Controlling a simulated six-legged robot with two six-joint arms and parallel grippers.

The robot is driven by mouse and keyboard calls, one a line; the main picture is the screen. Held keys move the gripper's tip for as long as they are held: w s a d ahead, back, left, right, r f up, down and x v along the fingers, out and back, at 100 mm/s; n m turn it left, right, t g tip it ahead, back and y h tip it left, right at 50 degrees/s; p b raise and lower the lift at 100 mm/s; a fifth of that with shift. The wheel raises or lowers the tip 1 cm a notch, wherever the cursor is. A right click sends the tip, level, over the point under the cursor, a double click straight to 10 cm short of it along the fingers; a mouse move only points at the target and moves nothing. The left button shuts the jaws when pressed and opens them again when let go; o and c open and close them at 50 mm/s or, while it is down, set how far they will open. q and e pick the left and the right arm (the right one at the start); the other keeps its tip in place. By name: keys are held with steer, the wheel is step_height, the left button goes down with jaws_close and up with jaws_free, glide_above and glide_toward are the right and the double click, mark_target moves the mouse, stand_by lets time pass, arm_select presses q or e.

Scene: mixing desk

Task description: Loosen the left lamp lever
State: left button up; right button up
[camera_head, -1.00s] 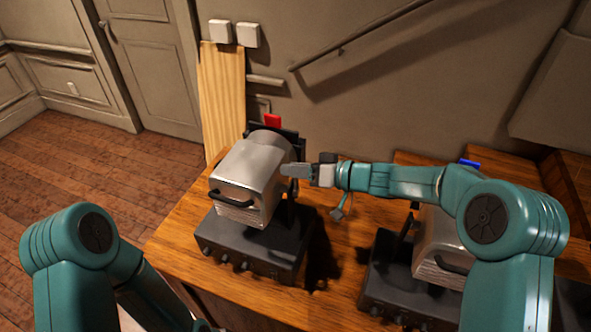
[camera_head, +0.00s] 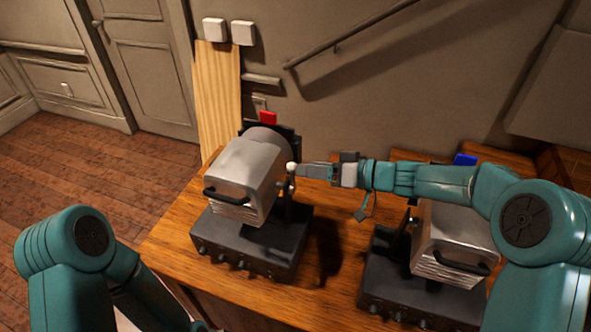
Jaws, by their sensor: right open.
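The left lamp (camera_head: 248,180) has a silver housing with a black handle and stands on a black base (camera_head: 245,248) with several knobs. On its right side is the lamp lever (camera_head: 291,168), a small pale knob above a dark bracket. My right gripper (camera_head: 303,170) reaches in from the right and points left. Its fingertips are right beside the knob; I cannot tell whether they touch it. It holds nothing that I can see. My left arm shows at the lower left, but its gripper is out of view.
A red piece (camera_head: 268,118) sits behind the left lamp. A second silver lamp (camera_head: 452,240) stands at the right, partly behind my right arm, with a blue piece (camera_head: 465,159) behind it. The wooden desk (camera_head: 175,225) is bare to the left and between the lamps.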

steer(key=b+v, duration=0.1)
steer(key=v, duration=0.9)
steer(key=shift+s+d, duration=0.15)
steer(key=shift+d, duration=0.2)
